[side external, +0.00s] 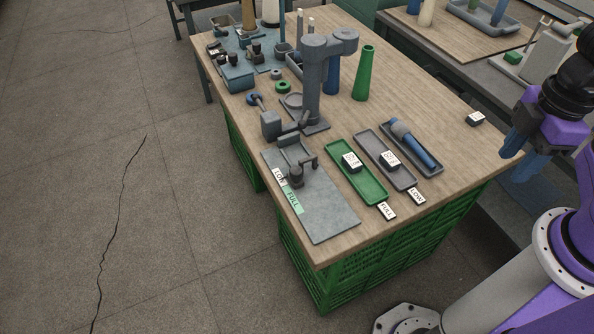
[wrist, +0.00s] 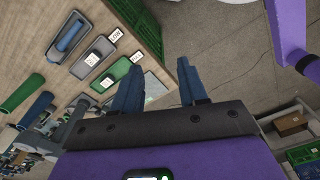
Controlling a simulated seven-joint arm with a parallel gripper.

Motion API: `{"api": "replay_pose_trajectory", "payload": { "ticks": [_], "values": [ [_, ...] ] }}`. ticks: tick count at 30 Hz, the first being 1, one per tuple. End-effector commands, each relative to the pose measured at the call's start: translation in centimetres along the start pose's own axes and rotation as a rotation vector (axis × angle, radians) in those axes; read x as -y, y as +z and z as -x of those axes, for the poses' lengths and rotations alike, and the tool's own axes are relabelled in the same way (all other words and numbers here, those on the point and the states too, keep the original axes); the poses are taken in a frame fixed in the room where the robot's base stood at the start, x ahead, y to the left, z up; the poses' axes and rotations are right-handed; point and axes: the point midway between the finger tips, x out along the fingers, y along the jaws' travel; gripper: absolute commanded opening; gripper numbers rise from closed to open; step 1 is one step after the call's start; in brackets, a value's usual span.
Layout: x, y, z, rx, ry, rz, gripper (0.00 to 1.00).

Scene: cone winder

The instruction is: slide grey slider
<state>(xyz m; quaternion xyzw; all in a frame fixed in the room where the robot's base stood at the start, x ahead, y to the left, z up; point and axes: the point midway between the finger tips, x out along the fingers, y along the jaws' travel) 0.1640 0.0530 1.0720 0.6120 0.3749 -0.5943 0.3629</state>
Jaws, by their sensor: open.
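A grey plate (side external: 325,211) lies at the near left edge of the wooden table, with a LOW and FULL label strip (side external: 288,193) along its left side. A grey slider with a dark knob (side external: 297,175) stands toward the far end of the plate, by the boundary between the LOW and FULL labels. My gripper (side external: 515,165) is at the right, beyond the table's right edge and well apart from the slider. In the wrist view my gripper (wrist: 158,66) has its two blue fingers spread with nothing between them. I cannot make out the slider there.
A green tray (side external: 374,188), a grey tray (side external: 403,178) and a dark tray (side external: 430,168) with a blue-grey tool lie right of the plate. A grey post machine (side external: 312,80) and a green cone (side external: 364,73) stand behind. A small labelled block (side external: 475,119) sits near the right edge.

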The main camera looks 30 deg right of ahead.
Motion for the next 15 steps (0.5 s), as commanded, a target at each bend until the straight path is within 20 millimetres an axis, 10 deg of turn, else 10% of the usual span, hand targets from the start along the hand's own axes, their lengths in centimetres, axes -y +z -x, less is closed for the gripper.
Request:
{"api": "replay_pose_trajectory", "payload": {
  "ticks": [7,15],
  "values": [
    [-0.7,-2.1,0.2,0.003,0.001,0.033,0.6],
    [-4.2,-11.0,0.2,0.012,0.002,0.185,0.6]
  ]
}}
